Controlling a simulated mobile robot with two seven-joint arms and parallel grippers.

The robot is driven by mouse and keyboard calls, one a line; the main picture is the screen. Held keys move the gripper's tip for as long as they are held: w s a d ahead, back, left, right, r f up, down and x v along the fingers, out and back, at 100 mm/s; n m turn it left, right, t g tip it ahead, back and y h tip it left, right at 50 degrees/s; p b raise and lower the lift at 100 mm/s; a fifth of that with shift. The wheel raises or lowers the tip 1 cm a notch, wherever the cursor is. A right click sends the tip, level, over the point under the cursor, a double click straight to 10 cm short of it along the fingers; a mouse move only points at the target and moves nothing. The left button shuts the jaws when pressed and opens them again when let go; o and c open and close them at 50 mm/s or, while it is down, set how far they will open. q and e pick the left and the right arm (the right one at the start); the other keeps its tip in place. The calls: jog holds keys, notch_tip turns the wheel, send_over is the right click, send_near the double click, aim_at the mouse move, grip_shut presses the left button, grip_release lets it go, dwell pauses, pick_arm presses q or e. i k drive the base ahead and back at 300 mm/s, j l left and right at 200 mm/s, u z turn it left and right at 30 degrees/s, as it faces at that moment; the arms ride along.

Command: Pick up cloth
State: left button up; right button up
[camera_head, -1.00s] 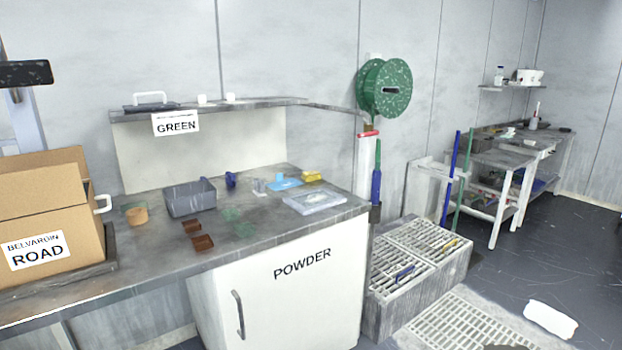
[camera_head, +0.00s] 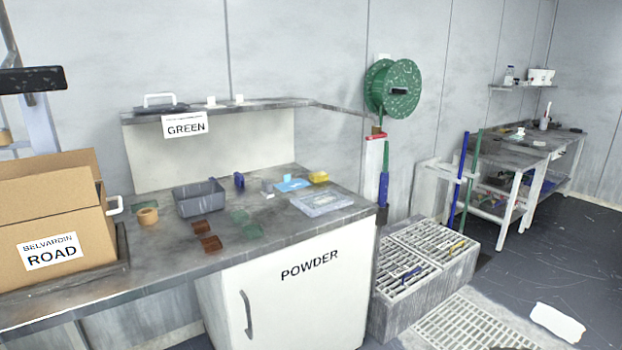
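A light blue flat piece that looks like a cloth (camera_head: 292,185) lies on the grey counter (camera_head: 150,262), toward its back right. A small yellow piece (camera_head: 318,177), perhaps a sponge or folded cloth, lies just right of it. A white, rounded rectangular thing (camera_head: 557,322) lies on the floor at the lower right; I cannot tell whether it is cloth. Neither of my grippers shows in the head view.
The counter also holds a grey bin (camera_head: 200,198), brown trays (camera_head: 211,243), a clear flat case (camera_head: 322,203) and a cardboard box (camera_head: 50,220). A white POWDER cabinet (camera_head: 300,310) stands below. Slatted grey crates (camera_head: 425,262) stand right of it; dark floor (camera_head: 560,260) lies open beyond.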

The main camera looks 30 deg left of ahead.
aim_at(317, 177)
jog(key=i+u, duration=0.25)
jog(key=u, duration=0.2)
jog(key=i+l+u, duration=0.1)
jog(key=u, duration=0.35)
jog(key=i+l+u, duration=0.2)
jog(key=u, duration=0.25)
jog(key=i+l+u, duration=0.1)
jog(key=i+l, duration=0.2)
jog(key=i+l+u, duration=0.15)
jog(key=i+l, duration=0.2)
jog(key=l, duration=0.15)
jog(key=i+l+u, duration=0.1)
jog(key=i+l, duration=0.15)
jog(key=l, duration=0.2)
jog(key=i+l+u, duration=0.1)
jog(key=i+l, duration=0.2)
jog(key=l, duration=0.15)
